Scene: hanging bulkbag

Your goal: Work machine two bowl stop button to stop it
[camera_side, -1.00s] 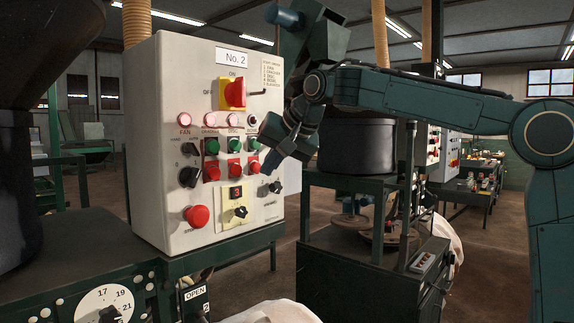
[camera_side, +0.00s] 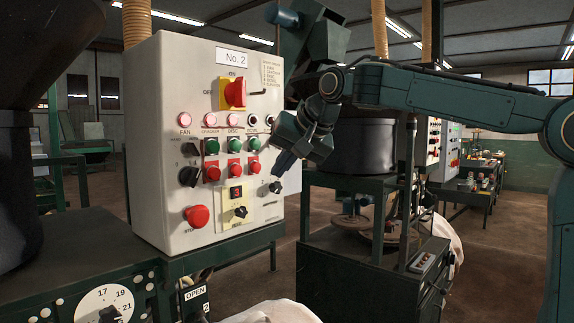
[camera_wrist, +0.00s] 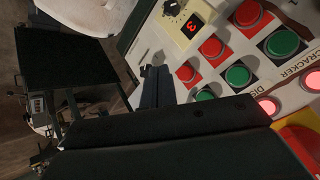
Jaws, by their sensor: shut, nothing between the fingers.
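The white control box (camera_side: 150,85) marked No. 2 carries a row of green buttons above a row of red ones. The bowl stop button, the rightmost red one (camera_side: 253,168), is in plain view under the bowl's green button (camera_side: 253,143). In the wrist view it is the red button (camera_wrist: 189,78) nearest my fingers. The fan, cracker and disc lamps look lit; the bowl lamp (camera_side: 252,119) looks dark. My gripper (camera_side: 279,169) is shut and empty, to the right of the button and apart from it. My fingers (camera_wrist: 156,72) also show in the wrist view.
A red rotary switch on yellow (camera_side: 235,93) sits above the lamps. A large red stop button (camera_side: 197,216), black knobs (camera_side: 275,187) and a yellow plate with a display (camera_side: 236,193) lie below. A dark drum (camera_side: 358,145) stands behind my gripper.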

